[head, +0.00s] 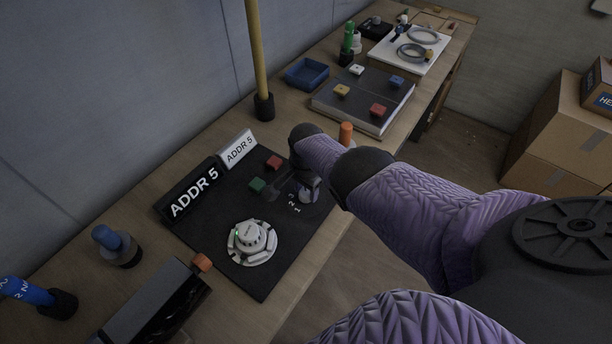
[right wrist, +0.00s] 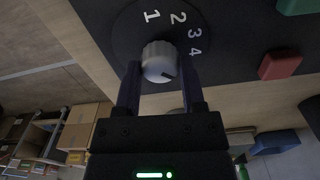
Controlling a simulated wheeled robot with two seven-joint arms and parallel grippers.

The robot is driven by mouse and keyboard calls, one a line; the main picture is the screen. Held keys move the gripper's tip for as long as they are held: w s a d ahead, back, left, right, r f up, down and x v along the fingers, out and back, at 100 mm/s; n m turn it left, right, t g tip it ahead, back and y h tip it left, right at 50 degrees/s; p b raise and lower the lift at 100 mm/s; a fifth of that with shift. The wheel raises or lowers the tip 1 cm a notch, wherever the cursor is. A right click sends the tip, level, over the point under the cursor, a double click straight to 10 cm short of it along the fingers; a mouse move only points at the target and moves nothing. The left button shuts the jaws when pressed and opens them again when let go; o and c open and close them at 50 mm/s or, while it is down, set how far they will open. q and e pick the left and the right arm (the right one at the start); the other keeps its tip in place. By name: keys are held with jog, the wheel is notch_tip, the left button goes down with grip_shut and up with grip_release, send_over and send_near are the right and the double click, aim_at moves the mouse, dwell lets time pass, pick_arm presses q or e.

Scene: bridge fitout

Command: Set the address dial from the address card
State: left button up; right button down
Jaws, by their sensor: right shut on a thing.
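The white address card (head: 238,148) stands tilted at the back edge of a dark panel (head: 222,254) and reads "ADDR 5". A black sign (head: 193,191) beside it also reads "ADDR 5". The address dial is a grey round knob (right wrist: 158,62) on a black face; the digits 1, 2, 3 and 4 show around it, other digits are hidden. A dark line on the knob points toward lower right in the right wrist view. My right gripper (right wrist: 158,78) is shut on the knob, one finger on each side; in the head view it (head: 306,188) largely hides the dial. My left gripper is out of view.
On the panel are a white round device (head: 252,241), a green block (head: 257,184) and a red block (head: 274,162). A yellow pole (head: 258,55), a blue tray (head: 307,73) and a dark board with coloured blocks (head: 362,101) stand farther back. Cardboard boxes (head: 563,130) are at right.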

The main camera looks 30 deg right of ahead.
jog(key=shift+w+r+m, duration=0.1)
jog(key=shift+m, duration=0.4)
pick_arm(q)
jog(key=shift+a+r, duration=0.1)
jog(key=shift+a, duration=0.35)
pick_arm(e)
jog(key=shift+d+m, duration=0.1)
jog(key=shift+m, duration=0.5)
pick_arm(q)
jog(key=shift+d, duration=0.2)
pick_arm(e)
jog(key=c, duration=0.5)
grip_release()
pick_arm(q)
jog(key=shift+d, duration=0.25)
pick_arm(e)
jog(key=o, duration=0.3)
